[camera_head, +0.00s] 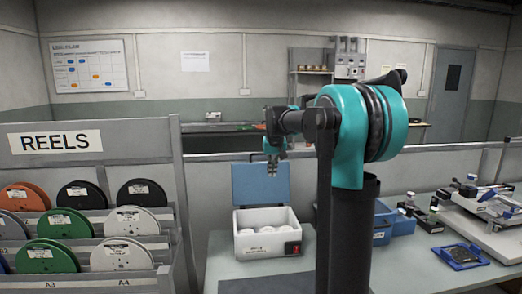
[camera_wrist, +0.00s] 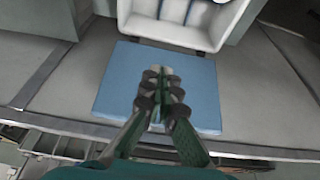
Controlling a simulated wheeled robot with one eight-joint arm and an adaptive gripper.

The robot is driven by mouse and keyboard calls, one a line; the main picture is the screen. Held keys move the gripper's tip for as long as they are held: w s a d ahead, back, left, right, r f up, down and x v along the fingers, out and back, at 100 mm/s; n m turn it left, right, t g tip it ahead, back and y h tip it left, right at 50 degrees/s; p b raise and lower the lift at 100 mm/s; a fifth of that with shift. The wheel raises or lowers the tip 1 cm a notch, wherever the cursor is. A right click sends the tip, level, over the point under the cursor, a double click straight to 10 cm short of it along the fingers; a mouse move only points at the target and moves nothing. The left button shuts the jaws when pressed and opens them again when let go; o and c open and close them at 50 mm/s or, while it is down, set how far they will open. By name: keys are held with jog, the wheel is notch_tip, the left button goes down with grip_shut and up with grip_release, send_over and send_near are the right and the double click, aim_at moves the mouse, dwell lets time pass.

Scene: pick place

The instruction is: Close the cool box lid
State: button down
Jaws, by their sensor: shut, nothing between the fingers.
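In the wrist view, the lid (camera_wrist: 110,95) lies below the white box (camera_wrist: 140,27), whose open interior shows at the top. My gripper (camera_head: 272,172) is shut and empty, in line with the right part of the lid's upper edge. In the wrist view, my gripper (camera_wrist: 160,72) overlaps the lid's middle. I cannot tell whether it touches the lid.
A reel rack (camera_head: 90,180) with several reels stands at the left. A low partition (camera_head: 215,170) runs behind the table.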

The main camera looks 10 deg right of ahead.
jog(key=w+a+r, duration=0.2)
jog(key=w+r, duration=1.2)
jog(key=w, duration=0.3)
notch_tip(320, 180, down, 9)
jog(key=s, duration=0.1)
jog(key=shift+f, duration=0.15)
jog(key=shift+a, duration=0.1)
jog(key=shift+s, duration=0.15)
